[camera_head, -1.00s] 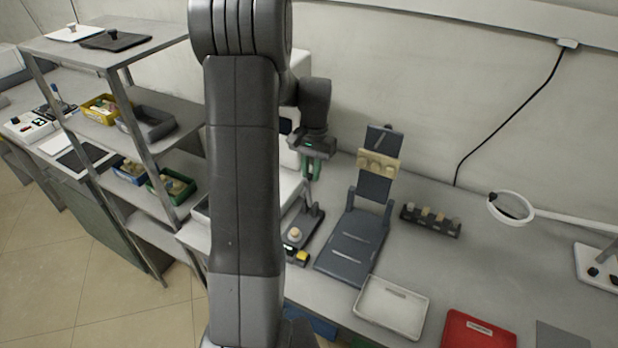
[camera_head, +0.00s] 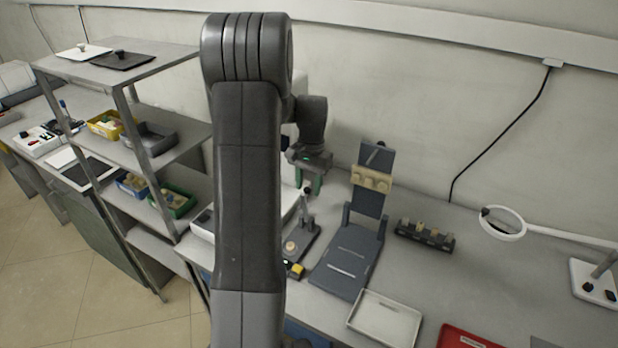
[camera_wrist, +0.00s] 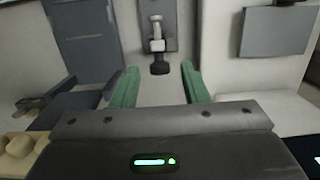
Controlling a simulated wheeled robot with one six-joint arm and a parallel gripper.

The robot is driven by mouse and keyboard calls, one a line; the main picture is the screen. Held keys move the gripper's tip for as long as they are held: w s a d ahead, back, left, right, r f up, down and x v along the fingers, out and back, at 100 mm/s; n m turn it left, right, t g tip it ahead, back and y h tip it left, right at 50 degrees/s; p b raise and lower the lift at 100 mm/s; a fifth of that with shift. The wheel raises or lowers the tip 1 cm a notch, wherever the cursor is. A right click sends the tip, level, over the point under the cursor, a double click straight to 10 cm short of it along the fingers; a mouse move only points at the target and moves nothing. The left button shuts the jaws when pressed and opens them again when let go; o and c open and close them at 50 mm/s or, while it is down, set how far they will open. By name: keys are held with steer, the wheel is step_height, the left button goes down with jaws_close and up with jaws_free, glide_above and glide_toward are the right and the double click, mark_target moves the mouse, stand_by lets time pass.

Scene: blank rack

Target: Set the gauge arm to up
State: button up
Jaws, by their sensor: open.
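The gauge stand (camera_head: 300,243) is a small dark grey base with a round pale button, on the bench left of the blue-grey fixture. Its gauge arm (camera_head: 309,208) is a short stem that appears to rise at the base's back end. In the wrist view the arm (camera_wrist: 157,45) is pale grey with a dark knob end, over the grey base plate (camera_wrist: 143,12). My gripper (camera_head: 310,184) is just above the arm in the head view. In the wrist view its green fingers (camera_wrist: 160,88) are open, with the knob between and slightly beyond their tips. No contact shows.
The blue-grey fixture (camera_head: 345,262) with its upright panel stands close right of the gauge. A block rack (camera_head: 425,236), a white tray (camera_head: 384,318) and a ring lamp (camera_head: 502,224) lie further right. A white machine with a grey panel (camera_wrist: 275,32) is close on the other side.

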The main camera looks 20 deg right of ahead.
step_height(320, 180, up, 14)
steer(key=w+d+b, duration=0.1)
steer(key=shift+f, duration=0.2)
steer(key=shift+d+f, duration=0.1)
stand_by(0.4)
steer(key=f, duration=0.4)
steer(key=a+f, duration=0.1)
steer(key=f, duration=0.4)
steer(key=s+f+p, duration=0.1)
steer(key=f, duration=0.3)
steer(key=shift+a+f, duration=0.15)
steer(key=shift+f, duration=0.25)
steer(key=shift+s+r, duration=0.1)
steer(key=shift+s, duration=0.2)
steer(key=shift+w+a, duration=0.2)
steer(key=shift+a, duration=0.05)
steer(key=shift+s+r, duration=0.1)
